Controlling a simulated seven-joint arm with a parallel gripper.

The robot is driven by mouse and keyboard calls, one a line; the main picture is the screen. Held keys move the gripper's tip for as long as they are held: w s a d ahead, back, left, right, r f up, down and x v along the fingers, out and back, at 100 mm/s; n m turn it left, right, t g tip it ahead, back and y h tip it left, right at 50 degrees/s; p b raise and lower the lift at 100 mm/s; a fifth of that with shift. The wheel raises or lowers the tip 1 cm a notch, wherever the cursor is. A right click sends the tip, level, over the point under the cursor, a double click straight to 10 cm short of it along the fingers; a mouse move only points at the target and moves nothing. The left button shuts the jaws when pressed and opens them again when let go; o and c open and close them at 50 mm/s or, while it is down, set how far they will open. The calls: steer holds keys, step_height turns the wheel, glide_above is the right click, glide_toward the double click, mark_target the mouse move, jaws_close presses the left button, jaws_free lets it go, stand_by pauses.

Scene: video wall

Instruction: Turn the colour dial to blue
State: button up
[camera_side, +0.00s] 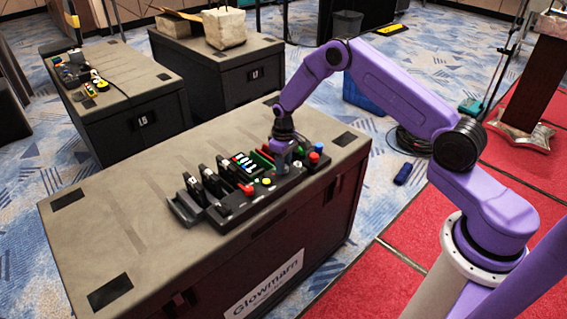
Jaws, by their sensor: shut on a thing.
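A black control console (262,199) lies on top of a large dark case. My gripper (284,156) points down over the console's right half and is shut on what appears to be the colour dial. The fingers hide the dial, so its setting cannot be read. A small panel of coloured marks (243,163) sits left of my gripper. A red knob (318,148) and a blue knob (314,158) stand just right of it. Several black levers stand on the console's left half.
The case top (130,205) is bare left of the console. Two more dark cases (125,115) (240,80) stand behind, one with a second console, one with a stone-like block (225,28). Red flooring (405,225) lies at the right.

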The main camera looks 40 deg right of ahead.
stand_by(0.3)
steer(key=o, duration=1)
steer(key=shift+o, duration=0.2)
step_height(320, 180, up, 18)
steer(key=shift+f, duration=0.25)
